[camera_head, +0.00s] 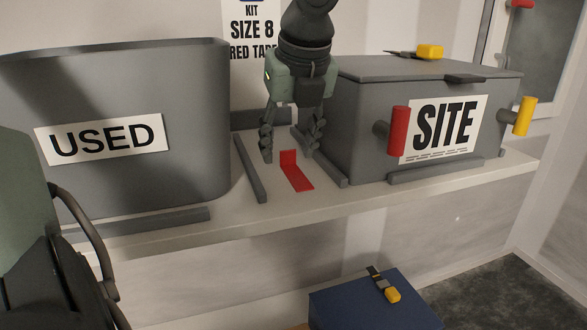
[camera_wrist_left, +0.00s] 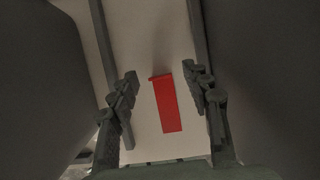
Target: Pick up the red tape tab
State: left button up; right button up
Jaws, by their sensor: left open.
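The red tape tab (camera_head: 298,178) lies on the pale bench shelf between the USED bin and the SITE box. It is a flat red strip with a short upright flap at its far end. It also shows in the left wrist view (camera_wrist_left: 168,106), between the fingers as seen from there. My left gripper (camera_head: 288,153) points down just above and behind the tab, fingers apart on either side of it. Nothing is held, and I see no contact with the tab. My right gripper is not in view.
The grey USED bin (camera_head: 107,175) stands left, and the grey SITE box (camera_head: 358,150) with red and yellow handles right. Dark rails (camera_head: 249,167) run on both sides of the tab. A blue box (camera_head: 365,308) is below the shelf.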

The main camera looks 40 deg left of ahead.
pick_arm(q)
jog(key=c, duration=0.8)
